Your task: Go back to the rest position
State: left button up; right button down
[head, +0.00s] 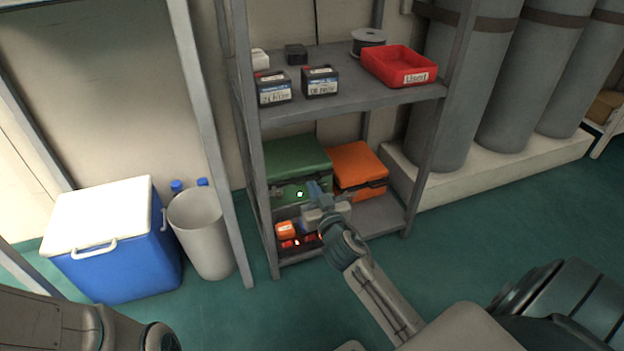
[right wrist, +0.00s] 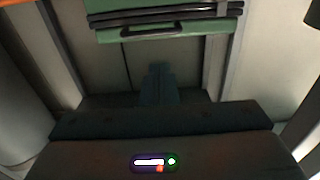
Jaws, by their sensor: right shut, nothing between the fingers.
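My right gripper (head: 314,190) is shut and empty. It is at the lower part of the grey shelf unit (head: 395,215), in front of the green case (head: 298,155). In the right wrist view, the shut fingers (right wrist: 158,78) point toward the green case (right wrist: 165,30), with a gap between them. My left arm shows only at the lower left of the head view, and its gripper is out of view.
An orange case (head: 358,165) stands right of the green one. A small orange item (head: 285,229) is low on the shelf. The top shelf holds batteries (head: 320,82) and a red bin (head: 398,68). A blue cooler (head: 120,255) and white bin (head: 203,235) stand left.

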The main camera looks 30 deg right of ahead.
jog(key=s+a+f, duration=0.1)
jog(key=s+f, duration=0.2)
jog(key=s, duration=0.2)
jog(key=shift+a+b, duration=0.15)
jog(key=shift+b, duration=0.2)
